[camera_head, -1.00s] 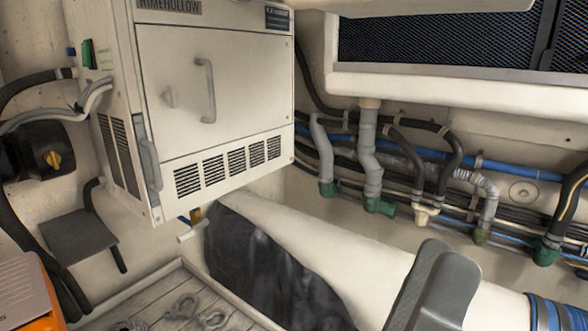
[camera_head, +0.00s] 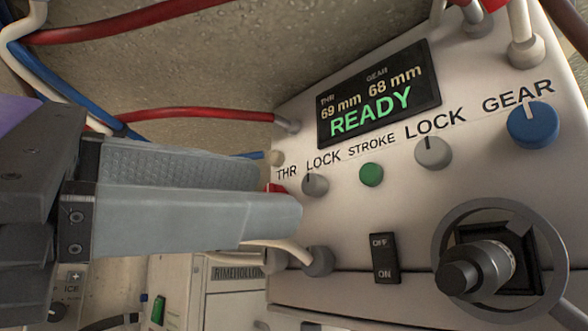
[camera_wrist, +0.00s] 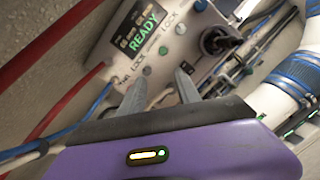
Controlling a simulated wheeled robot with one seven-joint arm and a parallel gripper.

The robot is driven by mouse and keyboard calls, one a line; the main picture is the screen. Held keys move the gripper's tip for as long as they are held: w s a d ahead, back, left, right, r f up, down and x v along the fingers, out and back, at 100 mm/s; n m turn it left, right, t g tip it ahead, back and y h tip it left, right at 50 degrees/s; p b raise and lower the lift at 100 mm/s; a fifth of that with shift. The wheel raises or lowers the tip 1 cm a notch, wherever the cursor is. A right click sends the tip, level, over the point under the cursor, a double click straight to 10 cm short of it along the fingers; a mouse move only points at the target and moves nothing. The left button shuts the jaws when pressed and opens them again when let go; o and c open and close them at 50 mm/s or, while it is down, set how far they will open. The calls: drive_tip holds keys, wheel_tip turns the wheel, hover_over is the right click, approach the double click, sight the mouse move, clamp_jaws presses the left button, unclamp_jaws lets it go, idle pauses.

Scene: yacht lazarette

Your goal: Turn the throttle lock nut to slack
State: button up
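The throttle lock nut is the small grey knob (camera_head: 315,185) under the first LOCK label, beside THR, on a white control box (camera_head: 400,215). Its dark mark points roughly up. In the wrist view it shows as a small grey knob (camera_wrist: 147,70). My gripper (camera_head: 278,194) reaches in from the left in the head view, its fingers apart and empty. The near fingertip is just left of and below the nut in the picture; I cannot tell whether they touch. The red THR knob (camera_head: 275,188) is mostly hidden behind the fingers. In the wrist view my gripper (camera_wrist: 162,76) is open.
A green STROKE button (camera_head: 371,174), a second grey LOCK knob (camera_head: 433,152) and a blue GEAR knob (camera_head: 533,124) lie to the right. The display (camera_head: 378,93) reads 69 mm, 68 mm, READY. Below are an OFF/ON switch (camera_head: 384,258) and a ringed black knob (camera_head: 475,268).

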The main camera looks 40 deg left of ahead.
sight(308, 185)
drive_tip(key=w+p, duration=0.1)
drive_tip(key=w+r+y+p, duration=0.1)
drive_tip(key=w, duration=0.1)
drive_tip(key=w+a+r+y+p, duration=0.1)
drive_tip(key=w, duration=0.1)
drive_tip(key=shift+w+r+g, duration=0.15)
drive_tip(key=shift+r+g, duration=0.1)
drive_tip(key=shift+g, duration=0.15)
drive_tip(key=shift+w+d+f+y, duration=0.1)
drive_tip(key=shift+w+f+y, duration=0.05)
drive_tip(key=shift+w+y, duration=0.3)
clamp_jaws()
